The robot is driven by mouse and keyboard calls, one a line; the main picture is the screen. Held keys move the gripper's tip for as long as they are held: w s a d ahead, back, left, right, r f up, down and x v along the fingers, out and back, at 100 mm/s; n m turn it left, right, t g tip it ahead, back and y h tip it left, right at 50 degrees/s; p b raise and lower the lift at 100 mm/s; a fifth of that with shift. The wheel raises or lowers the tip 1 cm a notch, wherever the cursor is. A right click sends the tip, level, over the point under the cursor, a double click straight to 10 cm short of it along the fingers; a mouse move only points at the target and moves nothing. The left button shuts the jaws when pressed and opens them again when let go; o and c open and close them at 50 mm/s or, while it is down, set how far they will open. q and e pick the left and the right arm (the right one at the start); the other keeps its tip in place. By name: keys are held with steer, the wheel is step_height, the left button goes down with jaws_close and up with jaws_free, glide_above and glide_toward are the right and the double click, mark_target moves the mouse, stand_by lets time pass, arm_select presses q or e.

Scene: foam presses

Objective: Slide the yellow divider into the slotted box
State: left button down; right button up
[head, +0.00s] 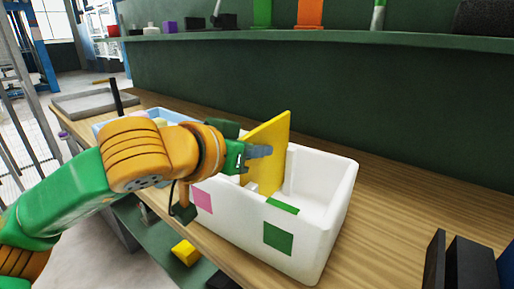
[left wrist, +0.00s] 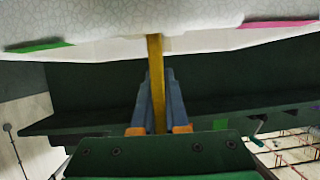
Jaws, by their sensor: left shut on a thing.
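The yellow divider (head: 272,150) is a thin flat panel, standing nearly upright and leaning a little. My left gripper (head: 258,152) is shut on its near edge. The divider's upper part rises above the white slotted box (head: 318,232), and its lower part is down between the box walls. Its bottom edge is hidden, so I cannot tell how it sits in a slot. The box carries a pink square, a green square and a green mark on its near rim. In the left wrist view, the divider (left wrist: 156,85) shows edge-on between the fingers (left wrist: 158,115), beside the box wall (left wrist: 90,22).
The box stands on a wooden bench (head: 390,245) against a dark green wall. A light blue container (head: 112,125) is partly behind my left arm. A grey tray (head: 85,103) lies at the far left. Dark upright blocks (head: 468,265) stand at lower right. A yellow block (head: 186,252) lies below the bench.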

mark_target(256, 165)
arm_select(q)
steer(key=shift+f+b, duration=1.4)
steer(key=shift+f, duration=0.15)
steer(key=c, duration=0.8)
jaws_free()
steer(key=shift+c, duration=0.2)
steer(key=shift+s, duration=0.1)
steer(key=v, duration=0.7)
steer(key=shift+b, duration=0.35)
